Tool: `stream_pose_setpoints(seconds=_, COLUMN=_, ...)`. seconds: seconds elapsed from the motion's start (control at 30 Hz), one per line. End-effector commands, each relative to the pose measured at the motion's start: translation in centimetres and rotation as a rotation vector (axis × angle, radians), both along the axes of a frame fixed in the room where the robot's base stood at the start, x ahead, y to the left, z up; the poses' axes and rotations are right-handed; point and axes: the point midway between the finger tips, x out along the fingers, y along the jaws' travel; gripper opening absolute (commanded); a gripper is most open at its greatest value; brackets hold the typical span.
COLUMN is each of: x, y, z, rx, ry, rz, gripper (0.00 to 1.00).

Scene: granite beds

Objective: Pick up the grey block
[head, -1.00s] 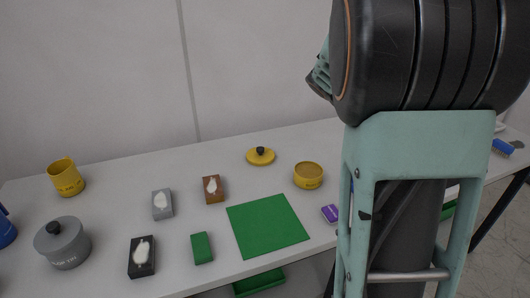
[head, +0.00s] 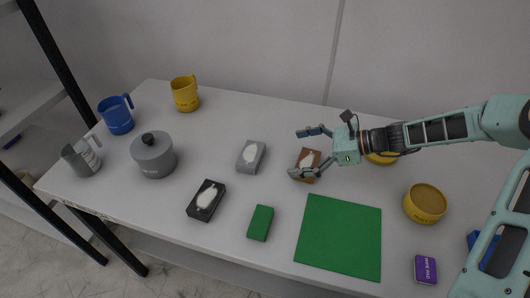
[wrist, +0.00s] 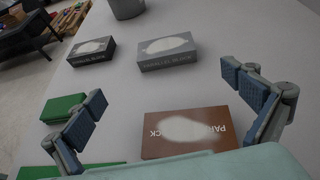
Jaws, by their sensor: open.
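The grey block (head: 251,156) lies flat on the white table, with a pale patch on its top. In the wrist view the grey block (wrist: 167,52) is ahead of my gripper, beyond its fingertips and apart from them. My gripper (head: 300,152) is open and empty, above the table just right of the grey block, over the brown block (head: 308,164). In the wrist view both fingers of my gripper (wrist: 170,95) are spread wide, with the brown block (wrist: 188,131) below and between them.
A black block (head: 206,200) and a green block (head: 260,222) lie nearby. A grey pot (head: 153,155) stands to the left, a green mat (head: 340,237) to the right. Blue, yellow and grey mugs stand far left. Bare table lies between the pot and the grey block.

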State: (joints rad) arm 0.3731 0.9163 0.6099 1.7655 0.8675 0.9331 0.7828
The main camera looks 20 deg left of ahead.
Motion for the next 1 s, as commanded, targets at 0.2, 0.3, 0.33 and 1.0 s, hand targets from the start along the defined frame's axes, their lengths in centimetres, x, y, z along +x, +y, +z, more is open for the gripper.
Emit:
stream_pose_setpoints(seconds=0.2, x=1.7, y=2.3, z=-1.2, rx=0.038, ry=0.028, rz=-0.067, gripper=1.00)
stream_pose_setpoints(seconds=0.3, x=1.5, y=3.9, z=-1.8, rx=0.037, ry=0.026, rz=-0.065, gripper=1.00)
stream_pose_setpoints(seconds=0.33, x=1.4, y=4.3, z=-2.0, rx=0.037, ry=0.027, rz=-0.064, gripper=1.00)
stream_pose_setpoints(seconds=1.0, x=-0.1, y=11.0, z=-4.6, rx=0.034, ry=0.024, rz=-0.065, gripper=1.00)
